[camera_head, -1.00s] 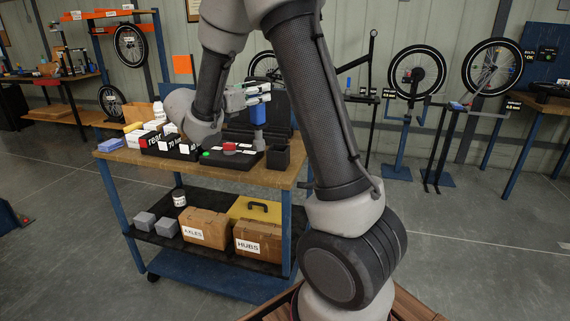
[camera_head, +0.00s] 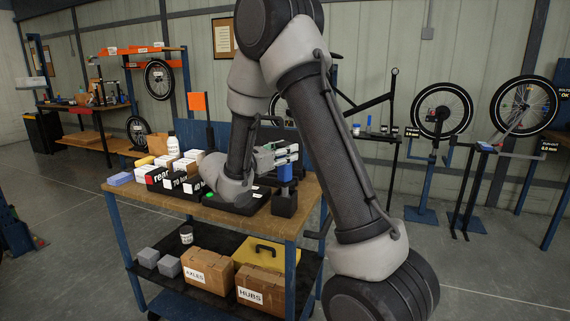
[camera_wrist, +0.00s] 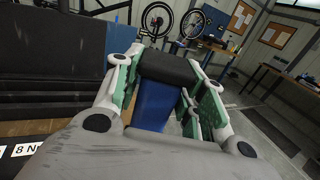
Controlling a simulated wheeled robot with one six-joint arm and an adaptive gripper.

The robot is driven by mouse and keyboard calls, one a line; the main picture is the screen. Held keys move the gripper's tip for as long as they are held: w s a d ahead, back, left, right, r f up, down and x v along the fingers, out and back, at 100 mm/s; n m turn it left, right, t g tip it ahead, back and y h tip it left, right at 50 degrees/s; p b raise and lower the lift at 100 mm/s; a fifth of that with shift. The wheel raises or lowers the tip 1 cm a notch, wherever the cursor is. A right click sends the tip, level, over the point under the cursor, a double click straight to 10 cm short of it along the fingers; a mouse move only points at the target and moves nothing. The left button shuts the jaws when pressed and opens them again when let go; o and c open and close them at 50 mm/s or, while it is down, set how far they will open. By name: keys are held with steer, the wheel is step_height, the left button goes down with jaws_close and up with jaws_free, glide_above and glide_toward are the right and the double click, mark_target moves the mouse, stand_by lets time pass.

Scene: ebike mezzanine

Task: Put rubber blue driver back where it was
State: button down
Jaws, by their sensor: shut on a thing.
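My gripper (camera_head: 280,155) is shut on the blue driver (camera_head: 286,172) above the right end of the cart top. The driver hangs upright, its blue handle below the fingers. A small black square holder (camera_head: 284,204) stands directly below it at the cart's right edge. The driver's lower end meets the holder's top in the picture; I cannot tell whether it is inside. In the wrist view, the green-padded fingers (camera_wrist: 163,85) sit on either side of the driver's blue body (camera_wrist: 152,105) and black part.
The wooden cart top (camera_head: 225,215) also carries a black tray (camera_head: 238,206), labelled black bins (camera_head: 180,186), white boxes and a white bottle (camera_head: 173,146). Cartons (camera_head: 206,271) and a yellow case sit on the lower shelf. Wheel stands are behind at right.

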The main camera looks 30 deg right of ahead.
mark_target(285, 175)
steer(key=shift+f, duration=1.45)
steer(key=c, duration=0.9)
jaws_free()
steer(key=shift+f, duration=0.15)
steer(key=shift+o, duration=0.2)
